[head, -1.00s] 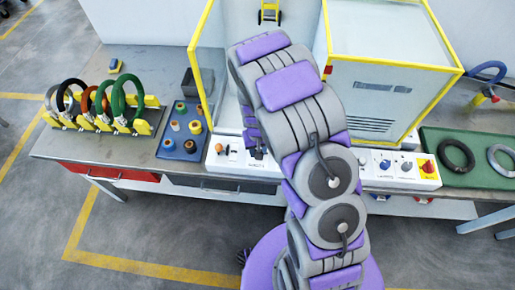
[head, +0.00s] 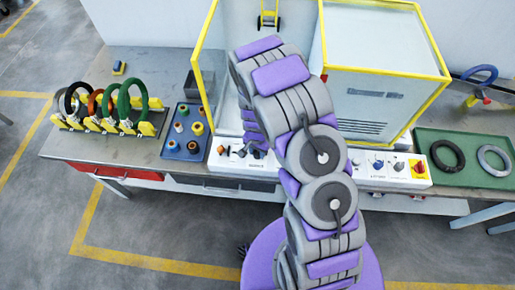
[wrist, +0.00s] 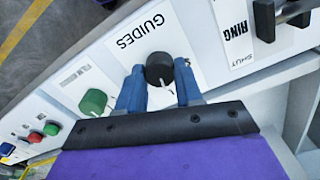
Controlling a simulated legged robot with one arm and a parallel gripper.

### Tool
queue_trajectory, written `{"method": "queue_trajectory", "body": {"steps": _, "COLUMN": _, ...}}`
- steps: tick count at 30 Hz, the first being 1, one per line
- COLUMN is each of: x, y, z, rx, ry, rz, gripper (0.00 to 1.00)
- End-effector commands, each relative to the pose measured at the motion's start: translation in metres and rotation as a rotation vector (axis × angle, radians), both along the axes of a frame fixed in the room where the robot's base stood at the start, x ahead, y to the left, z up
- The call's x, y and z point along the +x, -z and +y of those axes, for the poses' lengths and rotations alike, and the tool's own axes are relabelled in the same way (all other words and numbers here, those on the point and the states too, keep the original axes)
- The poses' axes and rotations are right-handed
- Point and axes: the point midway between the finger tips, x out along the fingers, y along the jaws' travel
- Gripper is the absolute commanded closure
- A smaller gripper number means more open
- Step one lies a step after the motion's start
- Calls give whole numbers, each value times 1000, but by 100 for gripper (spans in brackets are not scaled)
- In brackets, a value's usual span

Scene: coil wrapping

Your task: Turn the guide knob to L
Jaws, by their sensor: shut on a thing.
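The guide knob (wrist: 159,69) is a dark round knob on the white panel, beside the upside-down label "GUIDES" in the wrist view. A pale pointer line shows on its lower side. My gripper (wrist: 160,88) has its two blue fingers on either side of the knob, shut on it. No L mark can be read; the fingers and wrist cover part of the panel around the knob. In the head view, my gripper (head: 243,151) is at the left part of the white control panel (head: 243,168), and the knob there is too small to make out clearly.
In the wrist view, a green knob (wrist: 93,101) lies left of the fingers and a black handle (wrist: 284,18) by the "RING" label lies right. A yellow-framed enclosure (head: 383,70) stands behind the panel.

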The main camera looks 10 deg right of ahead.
Motion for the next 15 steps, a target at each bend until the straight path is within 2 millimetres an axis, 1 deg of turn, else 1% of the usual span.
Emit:
{"method": "queue_trajectory", "body": {"steps": 6, "x": 0, "y": -1, "z": 1, "rx": 1, "ry": 45, "rz": 2, "gripper": 95}}
{"method": "queue_trajectory", "body": {"steps": 15, "x": 0, "y": 0, "z": 1, "rx": 1, "ry": 53, "rz": 1, "gripper": 95}}
